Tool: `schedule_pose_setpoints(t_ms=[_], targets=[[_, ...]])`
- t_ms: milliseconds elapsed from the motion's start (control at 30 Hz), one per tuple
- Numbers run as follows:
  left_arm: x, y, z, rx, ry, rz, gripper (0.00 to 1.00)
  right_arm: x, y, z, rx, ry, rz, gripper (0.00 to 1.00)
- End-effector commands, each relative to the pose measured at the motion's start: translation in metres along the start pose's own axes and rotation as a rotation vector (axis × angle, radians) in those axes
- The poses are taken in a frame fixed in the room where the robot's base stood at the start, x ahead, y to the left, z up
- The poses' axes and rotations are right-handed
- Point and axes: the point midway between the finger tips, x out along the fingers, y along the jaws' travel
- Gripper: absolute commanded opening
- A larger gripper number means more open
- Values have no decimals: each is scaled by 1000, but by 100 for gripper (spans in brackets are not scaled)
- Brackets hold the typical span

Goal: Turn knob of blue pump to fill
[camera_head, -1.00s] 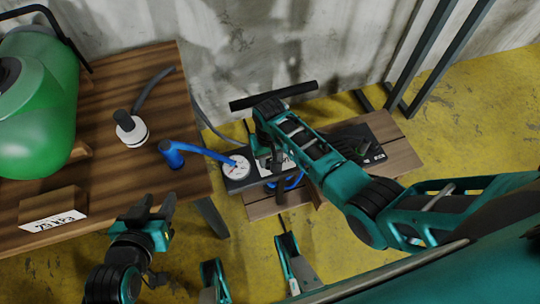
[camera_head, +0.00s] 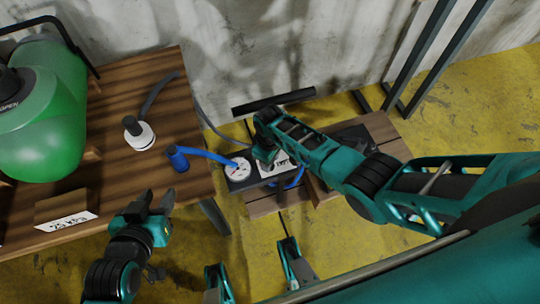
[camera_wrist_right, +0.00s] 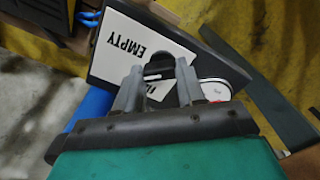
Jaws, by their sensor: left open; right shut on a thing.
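The blue pump's top plate (camera_wrist_right: 135,45) shows in the right wrist view, white with the word EMPTY and a second, partly covered word. My right gripper (camera_wrist_right: 158,75) is shut on the black knob (camera_wrist_right: 160,56) between those words. In the head view, the pump's white round gauge (camera_head: 238,168) is just left of my right gripper (camera_head: 266,158), whose fingers are largely hidden. A blue hose (camera_head: 210,155) runs from the pump to a blue nozzle (camera_head: 178,158) on the wooden table. My left gripper (camera_head: 155,205) is open and empty by the table's front edge.
A black bar handle (camera_head: 273,101) stands behind the pump, on a low wooden platform (camera_head: 385,130).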

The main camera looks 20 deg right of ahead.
Motion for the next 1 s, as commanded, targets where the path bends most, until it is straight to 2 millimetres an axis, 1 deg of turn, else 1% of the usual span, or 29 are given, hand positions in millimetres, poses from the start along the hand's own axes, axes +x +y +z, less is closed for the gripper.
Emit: schedule_pose_setpoints(t_ms=[133, 367, 600, 800, 1000], targets=[[-2, -1, -4, 2, 6, -3, 43, -2, 0, -1, -139, 0, 1, 8], [-2, -4, -1, 3, -1, -9, 43, -1, 0, -1, -357, 0, 1, 8], [-3, -4, -2, -4, 0, -13, 43, 0, 0, -2, -576, 1, 2, 8], [-4, -2, -1, -10, -3, -14, 43, 0, -1, -2, -724, 0, 0, 8], [-5, -2, 1, -10, -6, -14, 43, 0, -1, -2, -829, 1, 1, 8]])
